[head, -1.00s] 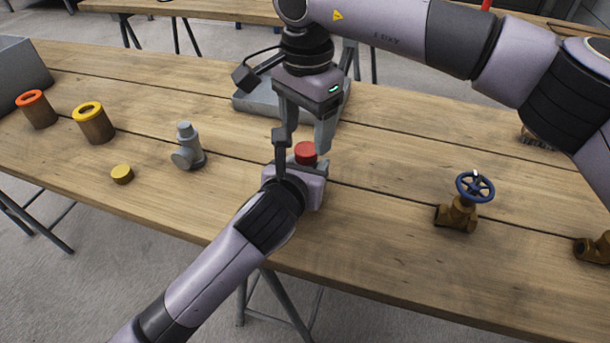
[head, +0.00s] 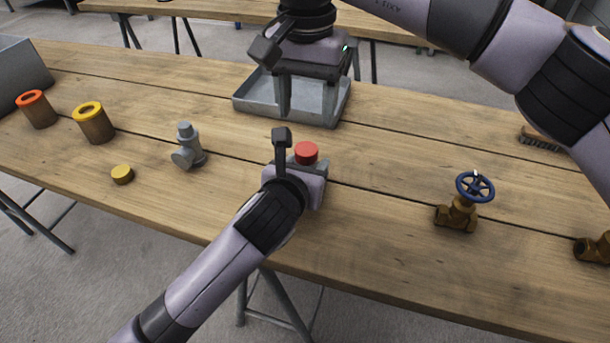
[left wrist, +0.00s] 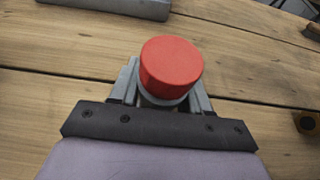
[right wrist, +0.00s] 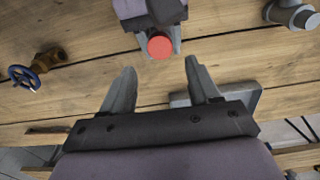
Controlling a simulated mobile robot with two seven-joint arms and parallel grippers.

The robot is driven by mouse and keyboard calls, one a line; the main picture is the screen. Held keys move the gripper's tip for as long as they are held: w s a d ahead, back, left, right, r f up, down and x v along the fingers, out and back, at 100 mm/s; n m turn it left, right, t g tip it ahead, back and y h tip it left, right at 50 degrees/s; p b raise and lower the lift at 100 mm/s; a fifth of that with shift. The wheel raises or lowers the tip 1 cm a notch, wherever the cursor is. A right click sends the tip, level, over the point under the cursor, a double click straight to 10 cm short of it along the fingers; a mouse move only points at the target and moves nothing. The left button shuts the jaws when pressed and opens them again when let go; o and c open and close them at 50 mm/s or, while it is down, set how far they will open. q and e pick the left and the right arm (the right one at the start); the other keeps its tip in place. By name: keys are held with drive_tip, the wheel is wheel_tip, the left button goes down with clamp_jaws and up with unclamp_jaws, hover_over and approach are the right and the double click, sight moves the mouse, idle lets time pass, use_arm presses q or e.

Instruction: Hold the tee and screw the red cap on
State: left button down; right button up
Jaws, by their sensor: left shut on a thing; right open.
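The red cap (head: 306,153) sits on top of the tee that my left gripper (head: 308,166) is shut on. In the left wrist view the red cap (left wrist: 171,68) covers the top of the tee (left wrist: 160,100), of which only a grey rim shows between the fingers. My right gripper (head: 307,108) is open and empty, above the far side of the table and apart from the cap. In the right wrist view the cap (right wrist: 160,45) lies beyond the open fingertips (right wrist: 160,72). Most of the tee is hidden by the left gripper and the cap.
A grey tray (head: 255,108) stands behind the left gripper. Another grey tee fitting (head: 187,147), a yellow cap (head: 122,174) and two cups (head: 95,124) are on the left. A brass valve with blue wheel (head: 460,207) stands on the right. The table between is clear.

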sight(306, 149)
idle(0.3)
drive_tip(key=shift+f, duration=4)
drive_tip(key=c, duration=1.1)
drive_tip(key=shift+o, duration=0.2)
drive_tip(key=m, duration=0.6)
drive_tip(key=o, duration=1.2)
drive_tip(key=shift+c, duration=0.2)
